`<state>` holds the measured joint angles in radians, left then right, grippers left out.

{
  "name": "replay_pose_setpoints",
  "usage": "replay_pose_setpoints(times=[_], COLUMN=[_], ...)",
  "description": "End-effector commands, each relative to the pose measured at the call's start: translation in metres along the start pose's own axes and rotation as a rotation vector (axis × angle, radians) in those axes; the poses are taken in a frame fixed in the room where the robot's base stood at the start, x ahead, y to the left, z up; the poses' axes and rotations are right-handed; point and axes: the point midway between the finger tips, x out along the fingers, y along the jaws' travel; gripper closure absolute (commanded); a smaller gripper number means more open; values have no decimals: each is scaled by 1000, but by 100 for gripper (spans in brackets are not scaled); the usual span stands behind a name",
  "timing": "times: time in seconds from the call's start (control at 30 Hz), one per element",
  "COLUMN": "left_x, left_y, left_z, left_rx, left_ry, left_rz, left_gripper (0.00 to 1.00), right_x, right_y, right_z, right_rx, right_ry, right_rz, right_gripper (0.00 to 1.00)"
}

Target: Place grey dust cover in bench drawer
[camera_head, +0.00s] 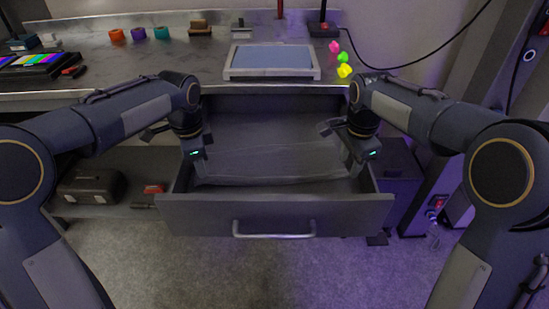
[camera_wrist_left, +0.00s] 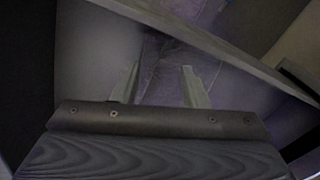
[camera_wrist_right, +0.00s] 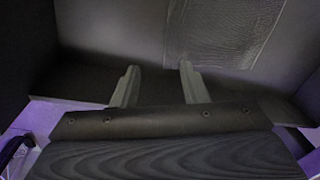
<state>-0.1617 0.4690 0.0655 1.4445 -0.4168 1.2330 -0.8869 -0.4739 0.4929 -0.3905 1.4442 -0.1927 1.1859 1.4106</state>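The grey dust cover (camera_head: 272,160) looks like a thin, see-through mesh sheet. It lies spread out inside the open bench drawer (camera_head: 275,212), within its walls. Its mesh also shows in the right wrist view (camera_wrist_right: 222,38), beyond the fingers, and a purplish, creased part shows in the left wrist view (camera_wrist_left: 172,62). My left gripper (camera_head: 178,150) is at the drawer's left side, its fingers apart and empty. My right gripper (camera_head: 346,146) is at the right side, its fingers also apart with nothing between them. Neither visibly grips the cover.
The bench top (camera_head: 200,72) is above the drawer. It carries a blue-topped tray (camera_head: 272,61), coloured rings, a colour-striped device (camera_head: 38,62) and bright small pieces at the right. A dark case (camera_head: 92,187) sits on the lower shelf. The floor in front is clear.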

Motion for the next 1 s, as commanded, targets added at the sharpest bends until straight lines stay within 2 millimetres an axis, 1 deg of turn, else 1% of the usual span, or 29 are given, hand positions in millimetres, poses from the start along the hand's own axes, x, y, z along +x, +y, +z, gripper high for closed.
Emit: replay_pose_setpoints(times=[0.03,0.1,0.3,0.47,0.87,0.97,1.0], left_x=[-8,-18,-42,-49,-50,-63,-74], left_y=[4,10,25,30,30,35,40], left_z=[2,4,9,11,11,18,24], left_rx=[0,0,-1,0,-2,-39,-74], left_ry=[2,2,1,0,0,15,29], left_rz=[-3,-4,-3,0,0,-4,-8], left_gripper=[60,60,60,60,60,60,60], right_x=[-8,-18,-42,-49,-50,-61,-70], right_y=[4,10,25,30,30,38,46], right_z=[2,4,9,11,11,7,5], right_rx=[0,0,0,0,0,-26,-51], right_ry=[-1,-1,-1,-1,-2,-23,-42], right_rz=[-5,-4,-3,-1,-1,-13,-24], right_gripper=[60,60,60,60,60,60,60])
